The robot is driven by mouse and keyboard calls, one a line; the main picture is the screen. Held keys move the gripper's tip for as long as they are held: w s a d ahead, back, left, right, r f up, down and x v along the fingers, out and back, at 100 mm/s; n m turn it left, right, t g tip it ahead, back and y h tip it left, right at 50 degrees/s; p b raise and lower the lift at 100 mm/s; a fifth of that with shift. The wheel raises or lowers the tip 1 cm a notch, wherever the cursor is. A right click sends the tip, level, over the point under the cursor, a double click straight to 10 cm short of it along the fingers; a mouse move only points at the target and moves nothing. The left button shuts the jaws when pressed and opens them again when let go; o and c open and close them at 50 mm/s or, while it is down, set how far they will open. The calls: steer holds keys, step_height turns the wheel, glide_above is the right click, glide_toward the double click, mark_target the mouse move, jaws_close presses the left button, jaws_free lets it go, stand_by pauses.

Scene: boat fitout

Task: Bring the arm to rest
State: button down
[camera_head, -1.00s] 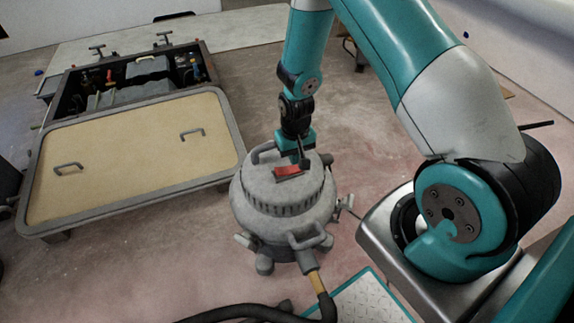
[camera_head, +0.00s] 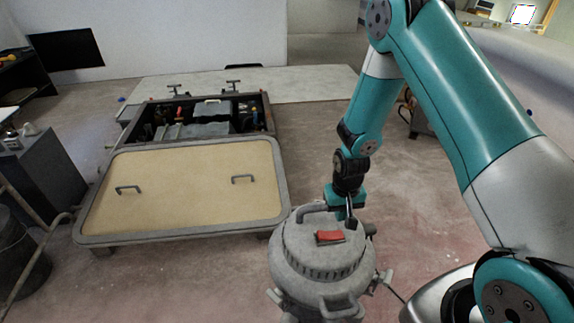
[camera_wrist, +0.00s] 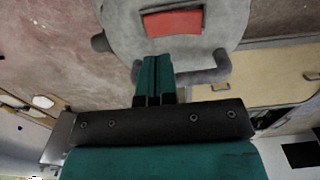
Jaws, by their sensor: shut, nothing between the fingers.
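My arm reaches down from the right in the head view. My gripper (camera_head: 348,214) is just above or beside the top of a grey round canister (camera_head: 318,262), near its handle and its red switch (camera_head: 330,237). In the wrist view my two green fingers (camera_wrist: 155,62) are together with nothing between them. The red switch (camera_wrist: 173,22) lies beyond the fingertips, and the dark grey handle (camera_wrist: 200,76) passes close beside and behind them. I cannot tell whether the fingers touch the canister.
A low grey-framed hatch with a tan panel (camera_head: 190,190) lies left of the canister. Behind it is an open bay (camera_head: 200,123) with tools. A dark grey cabinet (camera_head: 45,180) stands far left. Pinkish floor is clear behind the canister.

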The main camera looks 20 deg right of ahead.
steer(key=s+a+r+n+y, duration=0.1)
steer(key=a+r+n, duration=0.1)
steer(key=a+r, duration=0.5)
steer(key=s+a+r+n+y, duration=0.1)
steer(key=s+a+r, duration=0.15)
steer(key=r, duration=0.85)
steer(key=s+a+r+n+y, duration=0.1)
steer(key=s+a+r+n, duration=0.25)
steer(key=s+r, duration=0.5)
steer(key=s+a+r+n+y, duration=0.1)
steer(key=s+a+r+n, duration=0.25)
steer(key=s+r, duration=0.45)
step_height(320, 180, up, 14)
steer(key=p, duration=1.6)
steer(key=shift+s+a+r+m, duration=0.2)
steer(key=shift+s+m, duration=0.1)
steer(key=shift+s, duration=0.1)
